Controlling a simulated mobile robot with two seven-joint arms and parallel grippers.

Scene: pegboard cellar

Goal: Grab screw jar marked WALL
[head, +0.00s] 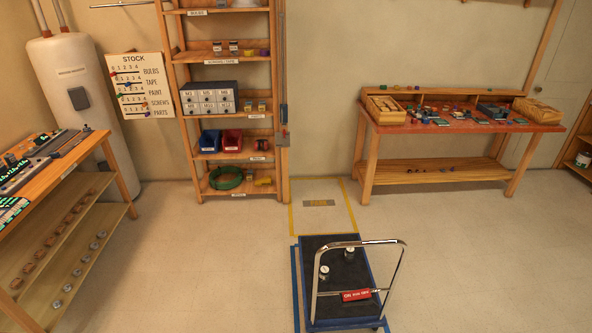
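No label reading WALL is legible in the head view, so I cannot tell which jar is the marked one. Two small jar-like items stand on the dark deck of a trolley (318,246): a nearer one (324,271) and a farther one (349,253). Two more small containers with dark tops, a left one (217,47) and a right one (233,46), stand on an upper shelf of the wooden rack (178,97). Their markings are too small to read. Neither of my grippers shows.
A red item (356,295) is at the trolley's handle. The left bench (62,172) holds several small round items on lower shelves. A red-topped workbench (450,127) stands at the back right. Open floor (230,260) lies left of the trolley and right of it.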

